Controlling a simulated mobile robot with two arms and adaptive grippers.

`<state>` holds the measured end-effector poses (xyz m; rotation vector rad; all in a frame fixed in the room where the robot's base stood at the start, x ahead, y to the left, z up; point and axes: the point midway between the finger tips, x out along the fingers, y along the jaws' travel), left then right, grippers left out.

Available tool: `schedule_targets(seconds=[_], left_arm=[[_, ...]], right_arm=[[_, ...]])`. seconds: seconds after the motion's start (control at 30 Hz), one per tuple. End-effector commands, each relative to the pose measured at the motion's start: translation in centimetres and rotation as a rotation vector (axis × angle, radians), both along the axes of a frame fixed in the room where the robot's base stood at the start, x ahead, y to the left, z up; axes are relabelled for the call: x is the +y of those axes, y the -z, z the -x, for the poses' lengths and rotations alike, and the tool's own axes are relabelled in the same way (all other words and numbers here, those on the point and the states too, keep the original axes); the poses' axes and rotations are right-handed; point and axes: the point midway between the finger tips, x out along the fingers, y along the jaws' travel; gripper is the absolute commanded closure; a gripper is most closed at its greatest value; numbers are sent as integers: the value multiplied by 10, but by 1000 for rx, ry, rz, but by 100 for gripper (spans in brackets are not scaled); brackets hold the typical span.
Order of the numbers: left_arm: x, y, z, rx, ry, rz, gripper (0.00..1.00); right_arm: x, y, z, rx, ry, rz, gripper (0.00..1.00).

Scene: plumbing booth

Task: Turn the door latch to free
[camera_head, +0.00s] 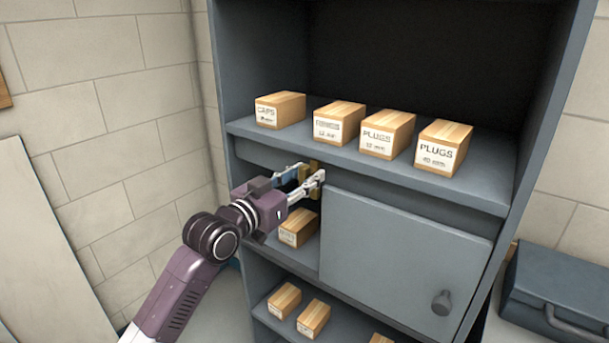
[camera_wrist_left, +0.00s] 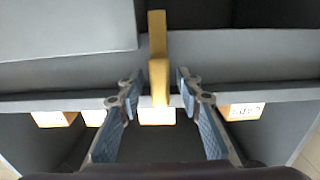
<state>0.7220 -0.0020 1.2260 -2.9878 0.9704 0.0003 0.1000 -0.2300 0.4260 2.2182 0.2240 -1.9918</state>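The door latch (camera_head: 314,166) is a small brass-yellow bar at the upper left corner of the grey cabinet door (camera_head: 395,250), just under the shelf. In the left wrist view the latch (camera_wrist_left: 158,58) stands upright in the picture between my fingers. My left gripper (camera_head: 304,180) is open around the latch, and the wrist view shows a gap between the latch and each fingertip (camera_wrist_left: 157,78). The fingers partly hide the latch in the head view. The door has a dark round knob (camera_head: 442,302) at its lower right. My right gripper is not in view.
Several labelled boxes, one marked caps (camera_head: 280,110), stand on the shelf (camera_head: 470,178) above the latch. A box (camera_head: 298,228) sits in the open space left of the door, with more boxes (camera_head: 284,300) below. A dark blue case (camera_head: 560,295) is at the right.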

Motion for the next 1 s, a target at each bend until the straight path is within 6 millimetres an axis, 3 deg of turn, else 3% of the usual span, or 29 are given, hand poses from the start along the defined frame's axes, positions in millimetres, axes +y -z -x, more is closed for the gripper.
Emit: schedule_targets(seconds=[0.3, 1.0], left_arm=[[0, 0, 0, 0, 0, 0, 100], [0, 0, 0, -73, -1, -99, 100]], right_arm=[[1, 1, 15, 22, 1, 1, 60], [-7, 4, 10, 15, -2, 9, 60]])
